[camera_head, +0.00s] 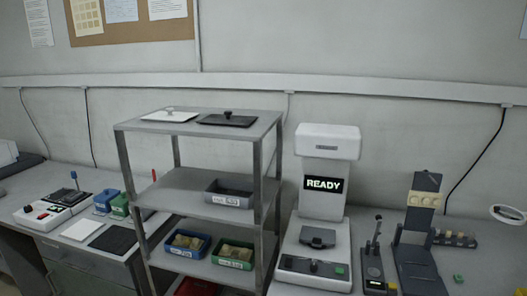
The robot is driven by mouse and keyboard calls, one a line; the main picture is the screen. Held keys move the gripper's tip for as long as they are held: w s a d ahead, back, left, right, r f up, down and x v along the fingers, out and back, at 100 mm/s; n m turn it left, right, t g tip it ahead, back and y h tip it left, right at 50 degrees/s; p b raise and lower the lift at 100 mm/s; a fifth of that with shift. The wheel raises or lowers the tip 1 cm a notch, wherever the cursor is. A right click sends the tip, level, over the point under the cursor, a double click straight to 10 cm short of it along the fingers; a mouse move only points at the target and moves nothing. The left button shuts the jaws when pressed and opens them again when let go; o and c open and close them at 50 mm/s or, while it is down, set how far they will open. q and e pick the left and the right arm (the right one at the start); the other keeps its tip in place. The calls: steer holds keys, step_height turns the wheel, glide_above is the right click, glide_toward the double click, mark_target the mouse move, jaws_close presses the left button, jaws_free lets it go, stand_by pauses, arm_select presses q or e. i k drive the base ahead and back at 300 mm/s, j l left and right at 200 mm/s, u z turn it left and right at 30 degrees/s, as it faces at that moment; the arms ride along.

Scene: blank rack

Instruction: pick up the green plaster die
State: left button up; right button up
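A small green piece (458,279) lies on the bench at the far right, near the lower edge of the head view. It may be the green plaster die, but it is too small to make out its shape. Neither of my grippers shows in the head view.
A grey shelf rack (190,184) stands left of centre with a grey bin (228,199), a blue bin (187,251) and a green bin (222,261). A white machine reading READY (325,205) stands right of it. A dark stand (417,235) is left of the green piece.

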mark_target(458, 278)
steer(key=z, duration=1.45)
steer(key=l+u, duration=0.15)
steer(key=u, duration=0.65)
steer(key=l+u, duration=0.3)
steer(key=l, duration=0.15)
steer(key=l+u, duration=0.25)
steer(key=l, duration=0.2)
steer(key=k+l+u, duration=0.1)
steer(key=l+u, duration=0.2)
steer(key=k+l+u, duration=0.25)
steer(key=l, duration=0.25)
steer(key=i, duration=0.1)
